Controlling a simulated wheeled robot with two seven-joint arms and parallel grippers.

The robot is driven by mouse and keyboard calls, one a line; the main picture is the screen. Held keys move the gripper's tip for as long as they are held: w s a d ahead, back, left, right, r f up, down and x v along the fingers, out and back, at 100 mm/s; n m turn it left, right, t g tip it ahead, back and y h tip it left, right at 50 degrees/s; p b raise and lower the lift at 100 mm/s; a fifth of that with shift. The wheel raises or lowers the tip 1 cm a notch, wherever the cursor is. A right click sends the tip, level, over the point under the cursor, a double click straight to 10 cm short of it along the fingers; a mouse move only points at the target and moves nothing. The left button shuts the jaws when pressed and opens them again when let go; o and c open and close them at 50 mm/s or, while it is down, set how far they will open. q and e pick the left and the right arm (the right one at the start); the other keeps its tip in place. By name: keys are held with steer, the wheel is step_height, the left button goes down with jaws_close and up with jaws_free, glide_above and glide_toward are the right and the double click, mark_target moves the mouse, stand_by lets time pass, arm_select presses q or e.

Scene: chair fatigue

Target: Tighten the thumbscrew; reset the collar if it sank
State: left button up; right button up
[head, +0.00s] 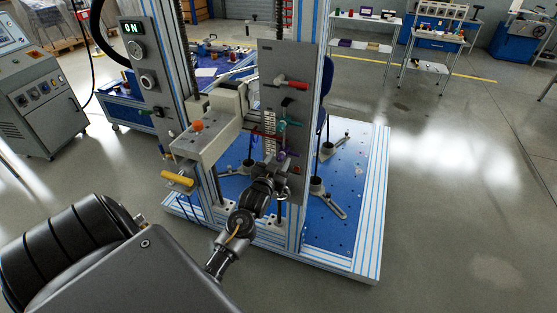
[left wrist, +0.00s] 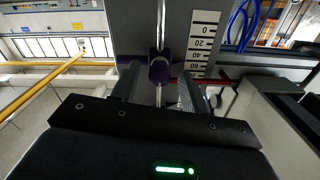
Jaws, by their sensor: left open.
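A purple collar-like piece (left wrist: 159,66) sits on a thin upright metal rod (left wrist: 161,18) in the left wrist view. It also shows small and dark in the head view (head: 283,155), low on the grey upright panel (head: 272,62). My left gripper (left wrist: 160,88) is open, its two fingers to either side of the rod and pointing at the purple piece. I cannot tell whether they touch it. In the head view my left gripper (head: 277,163) is at the panel's lower part. Which part is the thumbscrew is too small to tell. My right gripper is not in view.
A white scale (left wrist: 202,42) stands right of the rod. A red handle (head: 292,84) and a green one (head: 288,123) stick out above the purple piece. A grey block with an orange knob (head: 197,125) and a yellow handle (head: 177,179) are left. The floor at right is clear.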

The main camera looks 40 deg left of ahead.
arm_select(q)
steer(key=shift+w, duration=0.15)
steer(key=shift+c, duration=0.4)
jaws_close()
